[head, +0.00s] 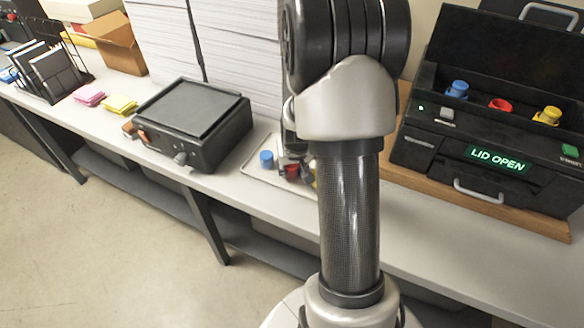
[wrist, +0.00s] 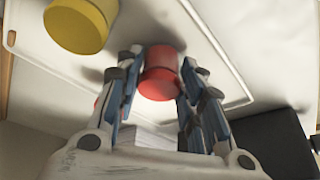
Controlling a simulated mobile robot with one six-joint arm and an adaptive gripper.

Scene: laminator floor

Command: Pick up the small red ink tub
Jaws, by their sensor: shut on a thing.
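The small red ink tub (wrist: 160,84) is between the fingertips of my gripper (wrist: 161,72) in the wrist view, with a finger against each side. In the head view the red tub (head: 291,171) shows over the pale tray (head: 254,170), partly covered by my gripper and arm. I cannot tell whether it touches the tray. A sliver of red also shows beside the left finger in the wrist view; I cannot tell what it belongs to. A yellow tub (wrist: 78,24) lies to the left of the fingers in the wrist view. A blue tub (head: 266,159) stands left of the red one in the head view.
A black machine (head: 488,130) on a wooden board stands at right, lid raised, display reading "LID OPEN", with blue, red and yellow tubs inside. A black device (head: 190,122) stands left of the tray. Tall paper stacks (head: 240,60) rise behind. The bench front is clear.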

